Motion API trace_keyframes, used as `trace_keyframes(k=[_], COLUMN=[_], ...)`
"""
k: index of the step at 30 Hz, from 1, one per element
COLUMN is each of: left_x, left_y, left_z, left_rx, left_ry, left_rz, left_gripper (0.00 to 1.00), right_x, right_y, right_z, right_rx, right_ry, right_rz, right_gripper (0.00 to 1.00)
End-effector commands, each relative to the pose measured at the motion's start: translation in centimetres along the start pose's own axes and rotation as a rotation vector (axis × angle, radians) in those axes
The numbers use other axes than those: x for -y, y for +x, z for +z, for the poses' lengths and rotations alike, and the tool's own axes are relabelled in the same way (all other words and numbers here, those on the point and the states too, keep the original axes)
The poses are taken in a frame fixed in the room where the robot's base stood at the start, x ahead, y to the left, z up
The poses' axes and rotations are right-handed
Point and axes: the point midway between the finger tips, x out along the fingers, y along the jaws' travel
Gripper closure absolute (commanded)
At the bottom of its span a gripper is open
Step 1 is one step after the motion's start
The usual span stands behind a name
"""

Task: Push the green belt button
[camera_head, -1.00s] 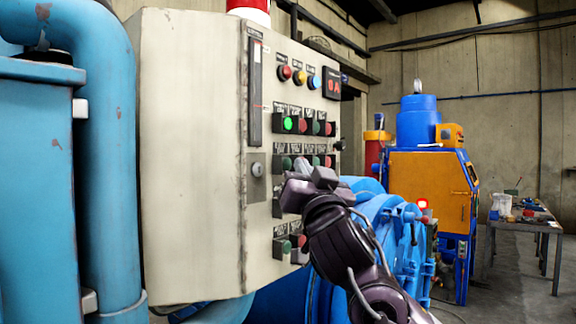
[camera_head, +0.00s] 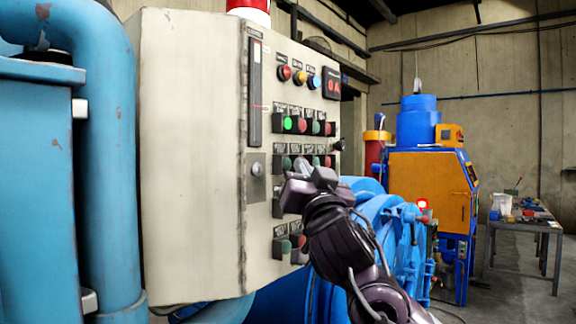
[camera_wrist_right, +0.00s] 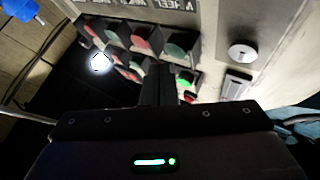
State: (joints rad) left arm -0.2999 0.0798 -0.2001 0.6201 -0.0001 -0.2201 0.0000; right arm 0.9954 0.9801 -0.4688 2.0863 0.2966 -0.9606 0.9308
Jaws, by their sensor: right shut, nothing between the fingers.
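The control panel (camera_head: 200,150) has rows of green and red push buttons on its right-hand face. One green button (camera_head: 288,123) in the upper row is lit. Unlit green buttons (camera_head: 286,163) sit in the row below. The labels are too small to tell which button is the belt's. My right gripper (camera_head: 302,168) is shut and empty, in front of the lower button rows, and hides part of them. The right wrist view shows its shut fingers (camera_wrist_right: 165,72) close to the buttons, beside a green glow (camera_wrist_right: 188,77); I cannot tell whether they touch. My left gripper is out of view.
Blue pipes (camera_head: 105,150) stand left of the panel. Blue machinery (camera_head: 375,215) lies behind my right arm. An orange-and-blue machine (camera_head: 430,185) and a work table (camera_head: 525,222) stand further back. A key lock (camera_head: 257,169) sits left of the buttons.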

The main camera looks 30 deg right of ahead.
Motion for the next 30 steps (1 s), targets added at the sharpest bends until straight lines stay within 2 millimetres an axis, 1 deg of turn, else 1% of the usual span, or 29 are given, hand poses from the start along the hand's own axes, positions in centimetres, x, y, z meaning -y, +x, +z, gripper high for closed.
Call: trace_keyframes(k=[9,17,30], left_x=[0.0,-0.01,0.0], left_y=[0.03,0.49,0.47], left_z=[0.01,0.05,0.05], left_rx=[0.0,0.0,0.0], left_ry=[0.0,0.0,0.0], left_rz=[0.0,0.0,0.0], left_gripper=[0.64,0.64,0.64], right_x=[0.01,0.43,0.48], right_y=[0.01,0.5,0.64], right_z=[0.02,0.41,0.44], right_rx=[0.0,0.0,0.0], right_ry=[0.0,0.003,0.0], right_rz=[0.0,0.0,0.0], right_gripper=[1.0,1.0,1.0])
